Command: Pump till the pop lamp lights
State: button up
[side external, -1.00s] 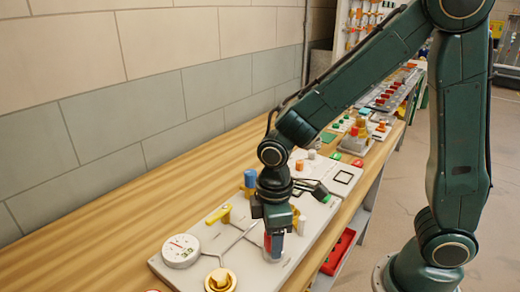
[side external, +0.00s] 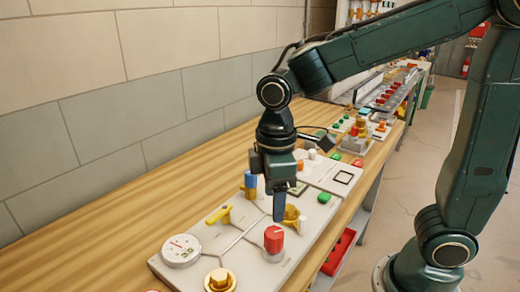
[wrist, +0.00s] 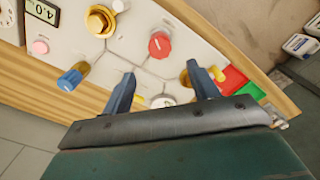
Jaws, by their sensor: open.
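My gripper (side external: 279,217) hangs above the panel, pointing down, just behind and above the red knob (side external: 273,239). In the wrist view my gripper (wrist: 160,80) has its two fingers apart with nothing between them. The red knob (wrist: 160,44) has a white mark and stands on a pale base. A round white gauge (side external: 181,250) is at the panel's near left. A yellow lever (side external: 219,214) lies behind it. A blue knob (side external: 250,180) and a brass knob (side external: 291,214), partly hidden by my finger, are farther back. I cannot tell which part is the pop lamp.
Another brass fitting (side external: 220,280) is at the panel's near end. A small display (wrist: 40,10) reads 4.0. A red tray (side external: 340,250) is below the bench edge. More panels with coloured buttons stand farther along. Bare wood (side external: 120,235) lies on the wall side.

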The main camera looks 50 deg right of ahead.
jog(key=shift+r, duration=1.85)
jog(key=s+d+r+m+t, duration=0.2)
jog(key=s+d+m+t, duration=0.3)
jog(key=s+d+m, duration=0.4)
jog(key=shift+s+d+r+t, duration=0.3)
jog(key=shift+s+d+r, duration=0.05)
jog(key=shift+s, duration=0.55)
jog(key=shift+c, duration=0.4)
